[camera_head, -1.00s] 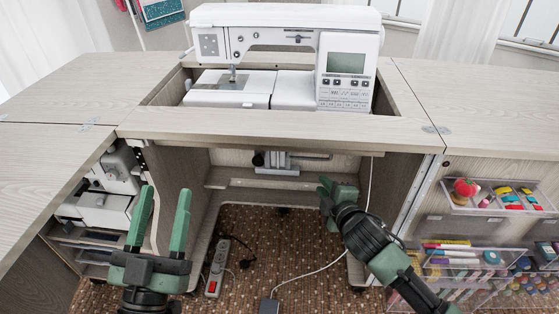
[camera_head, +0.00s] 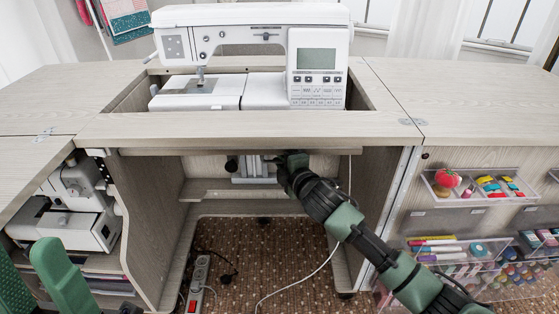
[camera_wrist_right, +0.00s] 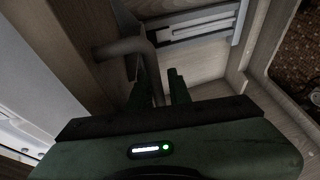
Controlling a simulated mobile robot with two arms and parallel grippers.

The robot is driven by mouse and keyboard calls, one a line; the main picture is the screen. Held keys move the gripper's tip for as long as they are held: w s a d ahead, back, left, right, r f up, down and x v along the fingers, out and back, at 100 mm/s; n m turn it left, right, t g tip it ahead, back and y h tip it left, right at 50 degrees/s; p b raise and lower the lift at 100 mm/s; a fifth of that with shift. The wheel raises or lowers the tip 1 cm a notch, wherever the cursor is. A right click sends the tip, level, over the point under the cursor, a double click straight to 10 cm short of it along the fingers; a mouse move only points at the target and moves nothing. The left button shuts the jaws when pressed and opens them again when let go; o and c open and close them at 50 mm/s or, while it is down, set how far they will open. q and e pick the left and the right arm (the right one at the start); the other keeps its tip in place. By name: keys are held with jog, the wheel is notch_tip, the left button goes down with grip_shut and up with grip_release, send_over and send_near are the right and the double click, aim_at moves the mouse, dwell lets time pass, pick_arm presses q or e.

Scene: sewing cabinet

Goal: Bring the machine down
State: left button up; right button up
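The white sewing machine (camera_head: 262,50) stands raised in the opening of the cabinet top (camera_head: 240,126). The grey lift mechanism (camera_head: 254,168) shows below, against the back panel, partly hidden by my right arm. My right gripper (camera_head: 287,165) reaches under the tabletop beside it. In the right wrist view, a bent grey lever (camera_wrist_right: 135,46) runs down between the fingers of my right gripper (camera_wrist_right: 162,92). The fingers are apart around it, and firm contact is not visible. My left gripper (camera_head: 40,272) is at the lower left, fingers spread and empty.
The tabletop's front edge lies just above my right forearm. Clear trays with sewing supplies (camera_head: 478,188) are on the right door. A second machine (camera_head: 70,215) sits on a shelf at left. A power strip (camera_head: 198,284) and cables lie on the carpet.

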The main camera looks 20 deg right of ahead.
jog(key=shift+w, duration=0.2)
jog(key=shift+c, duration=0.3)
grip_shut()
jog(key=shift+f, duration=0.2)
dwell(0.9)
